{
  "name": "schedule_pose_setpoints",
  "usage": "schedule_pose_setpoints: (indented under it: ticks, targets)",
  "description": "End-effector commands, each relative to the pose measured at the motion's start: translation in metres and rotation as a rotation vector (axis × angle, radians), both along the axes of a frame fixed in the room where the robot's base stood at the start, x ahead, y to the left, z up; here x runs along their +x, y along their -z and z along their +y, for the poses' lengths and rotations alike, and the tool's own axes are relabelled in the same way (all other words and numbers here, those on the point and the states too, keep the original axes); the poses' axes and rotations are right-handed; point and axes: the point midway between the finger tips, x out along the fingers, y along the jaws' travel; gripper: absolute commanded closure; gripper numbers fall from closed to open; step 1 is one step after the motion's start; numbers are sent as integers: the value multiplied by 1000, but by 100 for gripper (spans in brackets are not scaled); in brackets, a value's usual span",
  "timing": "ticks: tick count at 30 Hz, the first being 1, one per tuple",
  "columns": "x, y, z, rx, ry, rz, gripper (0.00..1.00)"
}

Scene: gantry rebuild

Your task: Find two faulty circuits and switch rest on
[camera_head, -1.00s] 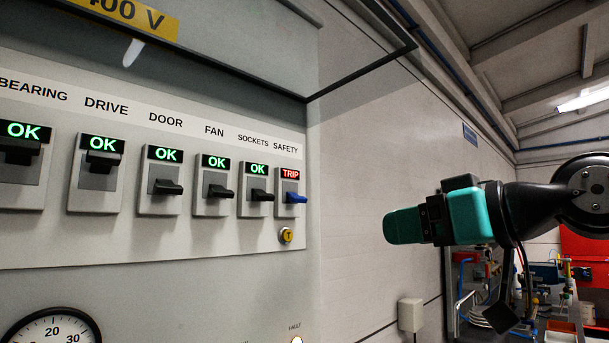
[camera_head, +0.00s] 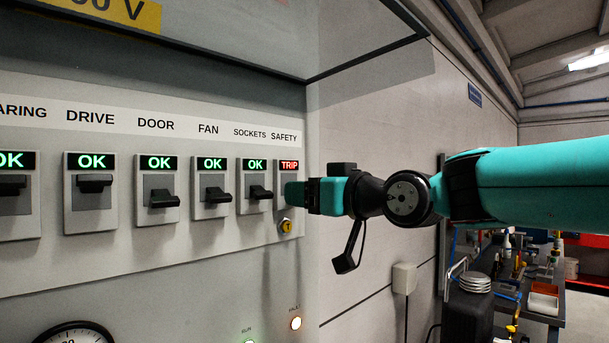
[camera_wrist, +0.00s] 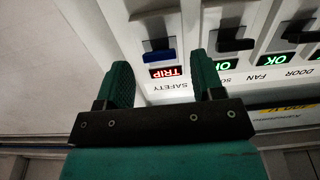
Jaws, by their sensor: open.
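A grey panel (camera_head: 180,255) fills the left of the head view with a row of labelled breakers. The drive breaker (camera_head: 92,185) has its lever up. The door breaker (camera_head: 162,198), fan breaker (camera_head: 214,195) and sockets breaker (camera_head: 254,193) have lowered levers. All these show green OK. The safety display (camera_head: 289,165) shows red TRIP. My gripper (camera_head: 291,194) is at the safety breaker and hides its lever there. In the wrist view, upside down, the blue safety lever (camera_wrist: 158,56) lies between the open fingers of my gripper (camera_wrist: 162,68); contact cannot be told.
A yellow round knob (camera_head: 286,226) sits just below my gripper. A lit fault lamp (camera_head: 295,323), a green run lamp (camera_head: 249,342) and a gauge (camera_head: 70,336) are lower down. A raised cover (camera_head: 340,60) juts out above. A cluttered bench (camera_head: 520,285) stands at right.

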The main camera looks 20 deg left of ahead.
Motion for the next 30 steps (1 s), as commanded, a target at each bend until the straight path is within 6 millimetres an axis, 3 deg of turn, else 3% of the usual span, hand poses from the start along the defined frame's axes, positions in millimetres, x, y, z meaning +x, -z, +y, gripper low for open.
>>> schedule_pose_setpoints:
  ticks: [4,13,14,20,30]
  targets:
    - [4,-1,12,-1,0,0,38]
    - [6,1,14,0,1,0,38]
    - [6,1,14,0,1,0,41]
    - [6,1,14,-1,0,0,87]
    - [5,-5,13,-33,0,14,88]
